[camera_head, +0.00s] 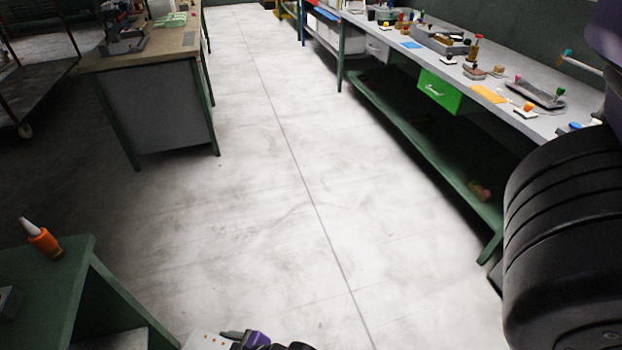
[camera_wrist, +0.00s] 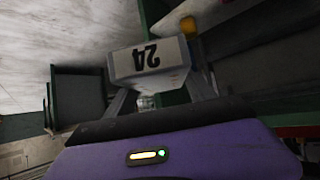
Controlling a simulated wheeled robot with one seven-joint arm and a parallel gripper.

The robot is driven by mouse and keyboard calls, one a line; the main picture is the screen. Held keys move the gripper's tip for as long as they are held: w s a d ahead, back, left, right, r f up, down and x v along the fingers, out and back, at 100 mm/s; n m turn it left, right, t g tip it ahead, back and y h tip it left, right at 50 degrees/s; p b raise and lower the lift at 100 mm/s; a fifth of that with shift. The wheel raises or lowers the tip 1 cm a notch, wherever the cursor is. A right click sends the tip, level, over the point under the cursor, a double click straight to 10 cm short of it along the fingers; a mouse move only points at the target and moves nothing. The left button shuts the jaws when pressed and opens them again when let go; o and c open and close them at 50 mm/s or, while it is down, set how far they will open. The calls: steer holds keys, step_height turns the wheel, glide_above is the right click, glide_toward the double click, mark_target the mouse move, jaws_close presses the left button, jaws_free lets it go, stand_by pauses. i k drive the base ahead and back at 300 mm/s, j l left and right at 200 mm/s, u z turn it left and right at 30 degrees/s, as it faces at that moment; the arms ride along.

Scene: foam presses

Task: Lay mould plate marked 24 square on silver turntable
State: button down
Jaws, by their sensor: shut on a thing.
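The pale mould plate (camera_wrist: 148,60) is at the upper middle of the wrist view, and its number 24 appears upside down. My gripper (camera_wrist: 160,80) is shut on it, with a grey finger on either side. In the head view, a white plate with small dark holes (camera_head: 207,341) shows at the bottom edge beside my dark and purple gripper (camera_head: 255,341), mostly cut off. I cannot make out a silver turntable in either view.
A green bench (camera_head: 50,270) with an orange bottle (camera_head: 43,239) stands at the lower left. A wooden-topped bench (camera_head: 150,55) is behind it. A long bench (camera_head: 505,75) with many stamps and a green drawer (camera_head: 438,92) runs along the right. The pale floor (camera_head: 260,190) between is clear.

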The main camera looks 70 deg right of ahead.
mark_target(535, 91)
steer(key=i+l+z, duration=0.1)
steer(key=z, duration=1.45)
steer(key=i+j+z, duration=0.2)
steer(key=i, duration=4.25)
steer(key=i+z, duration=0.1)
steer(key=z, duration=0.35)
steer(key=i+z, duration=0.1)
steer(key=z, duration=0.35)
steer(key=i+z, duration=0.1)
steer(key=z, duration=1.9)
